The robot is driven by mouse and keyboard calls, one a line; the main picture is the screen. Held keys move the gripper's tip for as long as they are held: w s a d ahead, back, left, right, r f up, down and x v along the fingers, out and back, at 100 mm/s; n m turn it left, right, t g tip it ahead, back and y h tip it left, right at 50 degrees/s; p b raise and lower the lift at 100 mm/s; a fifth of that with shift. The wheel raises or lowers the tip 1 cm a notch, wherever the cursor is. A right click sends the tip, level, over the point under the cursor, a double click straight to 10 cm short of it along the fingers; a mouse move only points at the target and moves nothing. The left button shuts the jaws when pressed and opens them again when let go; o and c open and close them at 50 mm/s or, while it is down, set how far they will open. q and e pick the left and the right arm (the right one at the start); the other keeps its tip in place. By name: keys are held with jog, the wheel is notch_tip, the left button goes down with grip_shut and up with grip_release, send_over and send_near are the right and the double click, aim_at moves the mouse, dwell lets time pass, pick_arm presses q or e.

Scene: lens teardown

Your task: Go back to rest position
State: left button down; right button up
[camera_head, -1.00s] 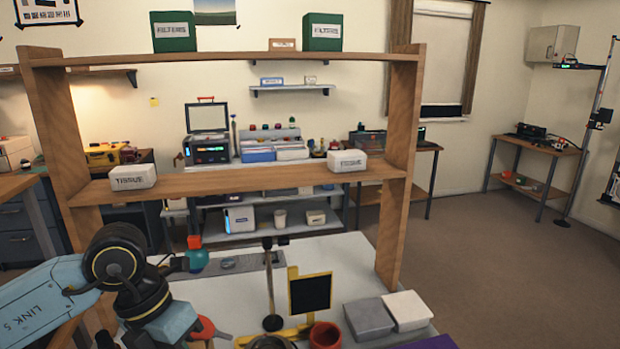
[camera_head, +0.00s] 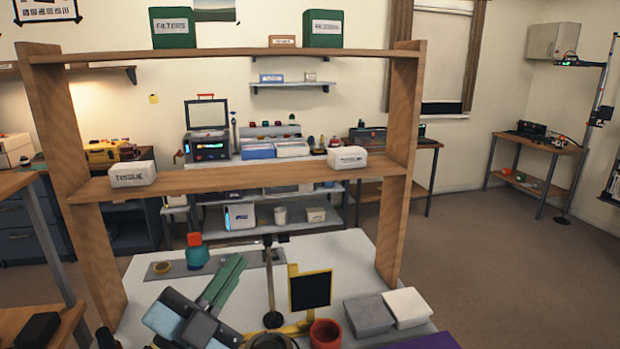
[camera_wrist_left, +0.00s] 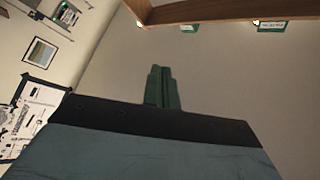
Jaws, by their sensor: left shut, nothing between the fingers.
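My left gripper (camera_head: 236,265) is raised above the left part of the white bench top, in front of the wooden shelf frame. Its green fingers are together and empty, pointing up and slightly right in the head view. In the left wrist view the shut fingers (camera_wrist_left: 162,85) point towards the ceiling, with nothing between them. My right gripper shows in neither view.
The wooden shelf frame (camera_head: 240,181) spans the bench, with tissue boxes on its middle board.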

pick_arm(q)
jog(key=s+a+f+n+g+y, duration=0.25)
jog(key=a+f+n+y, duration=0.3)
jog(key=f, duration=0.35)
jog(key=s+a+f+n+g+y, duration=0.1)
jog(key=a+f+n+g+y, duration=0.4)
jog(key=f, duration=0.5)
jog(key=s+f+n+g, duration=0.1)
jog(key=s+f+g, duration=0.45)
jog(key=s, duration=0.35)
jog(key=s+f+n+g, duration=0.2)
jog(key=s+f+g, duration=0.2)
jog(key=s+f, duration=0.4)
notch_tip(320, 180, down, 25)
jog(key=s+g+b, duration=0.1)
jog(key=s+b, duration=0.1)
jog(key=s, duration=0.1)
jog(key=s+a+f+b, duration=0.1)
jog(key=s+f, duration=0.7)
jog(key=f, duration=0.1)
jog(key=s+a+f+g+b, duration=0.1)
jog(key=s+a+f, duration=0.1)
jog(key=s+f, duration=0.6)
jog(key=shift+a+f+m+y, duration=0.3)
jog(key=shift+f+m+y, duration=0.05)
jog(key=shift+f, duration=0.05)
